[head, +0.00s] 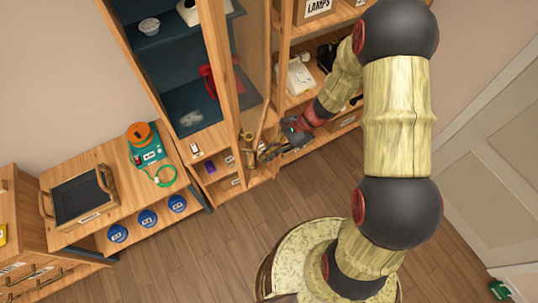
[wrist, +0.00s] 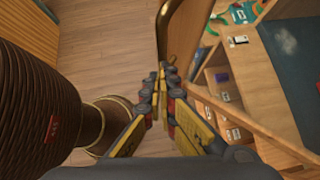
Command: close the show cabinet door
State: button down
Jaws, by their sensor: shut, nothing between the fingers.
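The show cabinet (head: 172,62) is at the upper left of the head view, with a wooden frame and dark blue interior. Its wooden-framed door (head: 222,85) stands open, swung out from the cabinet front.
A white phone (head: 298,78) sits on the shelving right of the door. A red phone (head: 208,82) and a white bowl (head: 149,27) are inside the cabinet. A low bench at left holds a dark tray (head: 80,197) and a teal phone (head: 146,150). The floor (head: 215,245) ahead is clear.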

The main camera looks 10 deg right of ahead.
jog(key=w+a+m+t+b, duration=0.2)
jog(key=w+a+b, duration=0.15)
jog(key=a, duration=0.55)
jog(key=w+a+m+t+b, duration=0.15)
jog(key=w+a, duration=0.25)
jog(key=a, duration=0.5)
jog(key=w+a+m+t+h+b, duration=0.2)
jog(key=w+a+m, duration=0.4)
jog(key=w+a, duration=0.7)
jog(key=w+t, duration=0.1)
jog(key=w, duration=0.2)
jog(key=shift+w+a+r+t, duration=0.2)
jog(key=shift+w+r+t, duration=0.05)
jog(key=shift+w+t, duration=0.1)
